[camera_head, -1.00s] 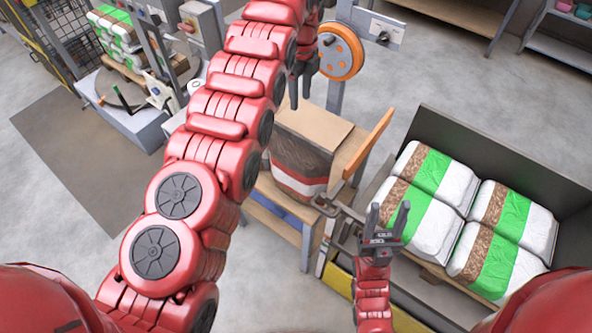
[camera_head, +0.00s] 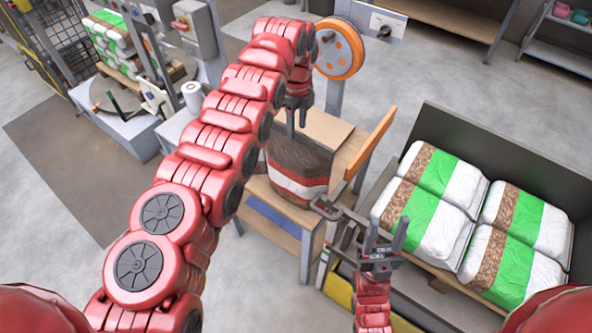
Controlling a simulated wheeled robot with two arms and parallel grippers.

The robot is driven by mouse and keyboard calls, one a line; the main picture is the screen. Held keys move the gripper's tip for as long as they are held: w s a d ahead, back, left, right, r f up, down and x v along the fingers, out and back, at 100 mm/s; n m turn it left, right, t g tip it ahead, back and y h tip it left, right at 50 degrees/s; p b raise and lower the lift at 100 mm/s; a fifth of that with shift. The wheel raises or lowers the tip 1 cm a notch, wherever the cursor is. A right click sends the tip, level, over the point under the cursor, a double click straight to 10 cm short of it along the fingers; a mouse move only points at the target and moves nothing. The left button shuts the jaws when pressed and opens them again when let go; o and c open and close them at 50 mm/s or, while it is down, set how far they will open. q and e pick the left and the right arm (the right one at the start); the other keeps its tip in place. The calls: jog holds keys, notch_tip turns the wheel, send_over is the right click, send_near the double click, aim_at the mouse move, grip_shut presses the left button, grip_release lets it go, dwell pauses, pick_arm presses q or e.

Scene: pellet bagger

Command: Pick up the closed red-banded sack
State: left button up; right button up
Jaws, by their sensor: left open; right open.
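The red-banded sack (camera_head: 297,165) stands on a wooden-topped bench (camera_head: 333,132). It is dark brown above, with a red band and a white band lower down. Part of its left side is hidden by my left arm. I cannot tell whether the fingertips touch the sack.
A grey-walled bin (camera_head: 512,148) at right holds several green-banded sacks (camera_head: 433,225) on a pallet. An orange board (camera_head: 370,143) rises at the bench's right side. An orange wheel (camera_head: 338,48) stands behind. Open floor lies at left.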

aim_at(296, 139)
pick_arm(q)
jog(key=f, duration=0.2)
jog(key=f+p, duration=0.1)
jog(key=shift+a+f, duration=0.2)
jog(key=shift+f, duration=0.15)
jog(key=shift+w, duration=0.1)
grip_shut()
dwell(0.9)
